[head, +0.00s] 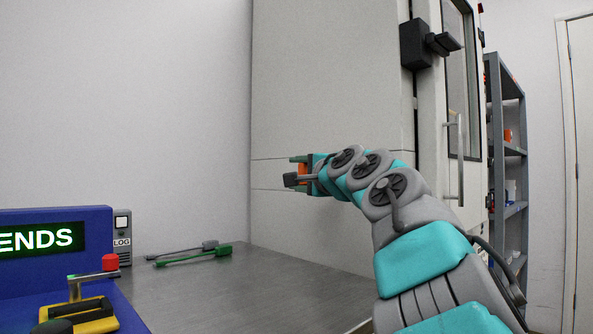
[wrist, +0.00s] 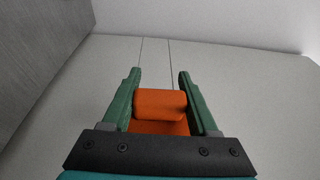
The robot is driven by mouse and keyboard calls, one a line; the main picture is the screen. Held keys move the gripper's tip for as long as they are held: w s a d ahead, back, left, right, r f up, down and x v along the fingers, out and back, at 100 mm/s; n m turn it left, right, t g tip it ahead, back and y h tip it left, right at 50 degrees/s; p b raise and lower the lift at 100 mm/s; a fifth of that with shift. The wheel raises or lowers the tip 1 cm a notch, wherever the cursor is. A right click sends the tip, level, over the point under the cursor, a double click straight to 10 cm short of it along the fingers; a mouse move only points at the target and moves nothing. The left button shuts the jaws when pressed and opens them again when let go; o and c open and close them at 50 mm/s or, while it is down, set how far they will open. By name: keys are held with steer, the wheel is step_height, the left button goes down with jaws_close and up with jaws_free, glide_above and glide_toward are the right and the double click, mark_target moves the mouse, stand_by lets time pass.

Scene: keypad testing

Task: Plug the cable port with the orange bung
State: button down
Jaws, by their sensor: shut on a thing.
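The orange bung (head: 303,173) is held between the fingers of my gripper (head: 294,170), in front of the side of a large pale cabinet (head: 330,90). In the wrist view the bung (wrist: 160,103) sits between the two green fingers of my gripper (wrist: 158,75), which are shut on it. Beyond the fingertips is the plain cabinet wall (wrist: 215,90) with two thin parallel seams. I cannot make out the cable port in either view; it may be hidden behind the bung or gripper.
A grey bench top (head: 250,290) lies below my arm. On it rest a green-handled tool (head: 222,250) and a grey one (head: 210,245). A blue console (head: 60,225) stands at left. The cabinet's dark latch (head: 416,44) and a shelf rack (head: 507,180) are at right.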

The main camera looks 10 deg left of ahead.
steer(key=shift+w+d+p, duration=0.3)
steer(key=shift+w+d, duration=0.55)
steer(key=shift+w, duration=0.3)
steer(key=shift+w+d+p, duration=0.3)
steer(key=shift+w+d, duration=0.55)
steer(key=shift+w, duration=0.3)
steer(key=shift+d, duration=0.1)
steer(key=shift+w+d+p, duration=0.8)
steer(key=shift+w+d, duration=0.05)
steer(key=shift+w, duration=0.25)
steer(key=shift+w+d+p, duration=0.8)
steer(key=shift+w, duration=0.3)
stand_by(0.8)
steer(key=shift+c, duration=0.4)
jaws_free()
